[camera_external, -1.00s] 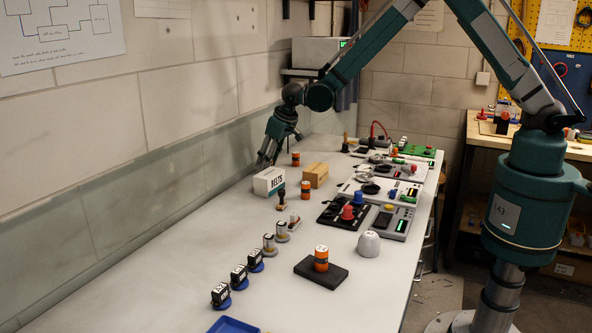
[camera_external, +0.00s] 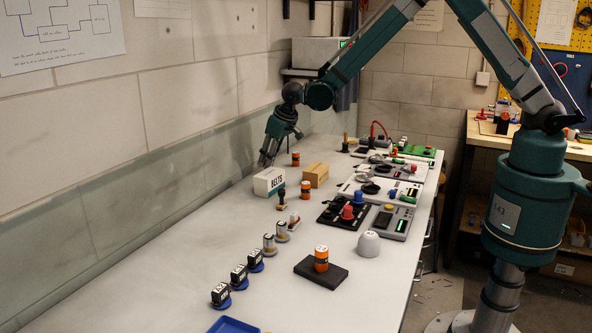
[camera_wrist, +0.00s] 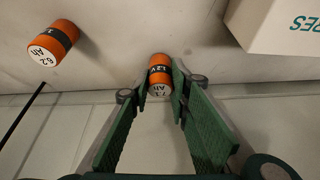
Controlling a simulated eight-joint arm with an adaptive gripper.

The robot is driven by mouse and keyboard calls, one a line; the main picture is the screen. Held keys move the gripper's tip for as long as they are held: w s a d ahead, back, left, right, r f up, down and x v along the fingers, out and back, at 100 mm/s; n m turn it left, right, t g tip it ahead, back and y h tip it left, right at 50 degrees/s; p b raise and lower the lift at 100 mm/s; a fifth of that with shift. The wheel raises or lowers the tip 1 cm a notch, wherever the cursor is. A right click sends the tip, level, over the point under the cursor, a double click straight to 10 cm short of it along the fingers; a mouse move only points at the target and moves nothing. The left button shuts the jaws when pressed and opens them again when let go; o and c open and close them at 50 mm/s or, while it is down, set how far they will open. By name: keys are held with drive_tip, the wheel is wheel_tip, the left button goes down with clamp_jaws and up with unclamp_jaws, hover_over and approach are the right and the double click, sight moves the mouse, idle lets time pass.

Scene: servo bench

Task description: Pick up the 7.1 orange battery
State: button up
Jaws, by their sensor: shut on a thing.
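The 7.1 orange battery (camera_wrist: 160,75) has a black band and a pale end marked 7.1 Ah, upside down in the wrist view. It sits between the tips of my green-padded gripper (camera_wrist: 161,88), which is shut on it. In the external view my gripper (camera_external: 267,160) points down at the far left of the bench, behind the white box, and the battery in it is hidden. Another orange battery (camera_wrist: 52,42), marked 6.2 Ah, stands apart to the left in the wrist view.
A wooden block (camera_external: 315,175) and another orange battery (camera_external: 305,190) stand nearby. The wall runs close along the bench's left side.

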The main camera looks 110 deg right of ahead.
drive_tip(key=shift+r, duration=4.8)
drive_tip(key=shift+a, duration=0.1)
